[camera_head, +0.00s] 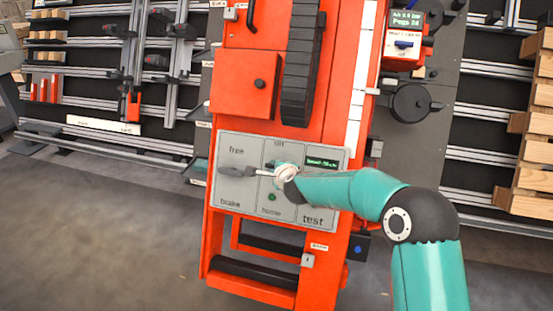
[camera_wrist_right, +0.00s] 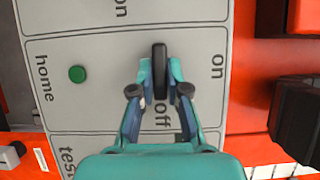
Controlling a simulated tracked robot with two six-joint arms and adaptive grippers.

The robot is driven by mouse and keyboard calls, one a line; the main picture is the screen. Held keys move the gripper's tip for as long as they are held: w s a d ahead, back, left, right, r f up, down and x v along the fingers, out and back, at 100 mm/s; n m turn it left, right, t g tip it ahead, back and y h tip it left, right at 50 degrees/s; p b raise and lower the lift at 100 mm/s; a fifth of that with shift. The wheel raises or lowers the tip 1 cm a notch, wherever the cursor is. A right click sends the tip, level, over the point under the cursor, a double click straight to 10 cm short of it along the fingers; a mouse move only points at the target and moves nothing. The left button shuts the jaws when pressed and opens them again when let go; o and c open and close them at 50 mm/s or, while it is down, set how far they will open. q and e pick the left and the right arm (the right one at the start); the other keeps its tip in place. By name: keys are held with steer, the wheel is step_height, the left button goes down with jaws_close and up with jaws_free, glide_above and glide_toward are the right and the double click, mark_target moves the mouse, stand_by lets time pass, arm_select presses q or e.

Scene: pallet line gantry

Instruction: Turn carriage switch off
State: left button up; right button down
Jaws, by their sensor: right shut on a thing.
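The carriage switch is a dark handle (camera_wrist_right: 160,57) on the grey control panel (camera_wrist_right: 100,52). In the right wrist view it lies between my fingers, with the "off" label just below it and the "on" label to its right. My right gripper (camera_wrist_right: 160,90) is shut on this handle. In the head view my right arm reaches in from the right across the panel (camera_head: 222,186), and the gripper and switch are hard to make out there. I cannot tell the switch's exact setting. My left gripper is not in view.
A green button (camera_wrist_right: 77,74) sits beside "home", left of the switch. In the head view a dark grey handle (camera_head: 237,171) shows between "free" and "brake". A small green display (camera_head: 322,162) is at the panel's right. The orange gantry (camera_head: 270,40) rises behind; wooden pallets (camera_head: 530,150) stand right.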

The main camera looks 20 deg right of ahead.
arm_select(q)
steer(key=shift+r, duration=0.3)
arm_select(e)
steer(key=shift+a+f+n, duration=0.2)
steer(key=shift+a+n, duration=0.1)
steer(key=c, duration=1.2)
jaws_free()
steer(key=shift+o, duration=0.2)
steer(key=shift+d, duration=0.1)
steer(key=shift+r, duration=0.15)
steer(key=shift+s+r, duration=0.1)
steer(key=shift+s, duration=0.05)
steer(key=v, duration=1.1)
steer(key=shift+s, duration=0.3)
